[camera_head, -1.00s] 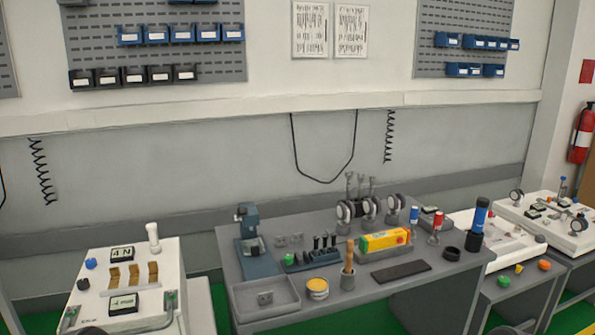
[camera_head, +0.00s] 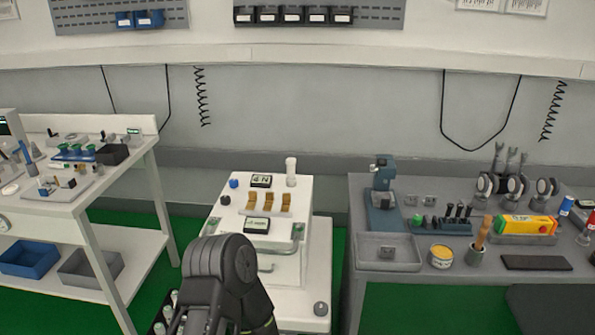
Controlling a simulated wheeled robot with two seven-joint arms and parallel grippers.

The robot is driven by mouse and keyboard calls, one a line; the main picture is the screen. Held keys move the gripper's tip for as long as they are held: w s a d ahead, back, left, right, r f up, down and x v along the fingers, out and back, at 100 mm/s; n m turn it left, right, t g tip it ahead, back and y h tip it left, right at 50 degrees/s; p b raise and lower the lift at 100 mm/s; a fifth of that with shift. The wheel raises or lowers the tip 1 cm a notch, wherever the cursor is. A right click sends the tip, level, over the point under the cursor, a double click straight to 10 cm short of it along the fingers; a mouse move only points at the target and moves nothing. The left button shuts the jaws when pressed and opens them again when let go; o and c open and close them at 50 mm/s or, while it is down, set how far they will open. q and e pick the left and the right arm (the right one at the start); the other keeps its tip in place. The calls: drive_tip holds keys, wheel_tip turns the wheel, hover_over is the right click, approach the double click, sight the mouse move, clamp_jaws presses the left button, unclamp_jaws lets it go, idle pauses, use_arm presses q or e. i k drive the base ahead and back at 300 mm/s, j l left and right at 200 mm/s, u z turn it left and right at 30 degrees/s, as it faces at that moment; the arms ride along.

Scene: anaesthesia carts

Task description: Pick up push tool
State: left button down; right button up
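I cannot tell for sure which item is the push tool. Several black-handled tools (camera_head: 457,212) stand upright in a dark blue holder (camera_head: 430,226) on the grey workbench (camera_head: 362,292). A brown-handled tool (camera_head: 483,232) stands in a grey cup (camera_head: 476,255) to their right. No gripper shows clearly. A dark link of one of my arms rises at the bottom centre, in front of the white cart. My other arm is out of view.
The white cart (camera_head: 276,220) stands at the centre with an upright white cylinder (camera_head: 291,171) on top. A blue press (camera_head: 382,195), an empty-looking grey tray (camera_head: 388,253), a yellow tin (camera_head: 441,256) and a yellow-red box (camera_head: 525,226) are on the workbench. A white shelf table (camera_head: 130,170) is at left.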

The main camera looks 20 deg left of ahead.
sight(291, 178)
drive_tip(key=i+j, duration=0.2)
drive_tip(key=i, duration=0.3)
drive_tip(key=i+j, duration=0.15)
drive_tip(key=i, duration=0.3)
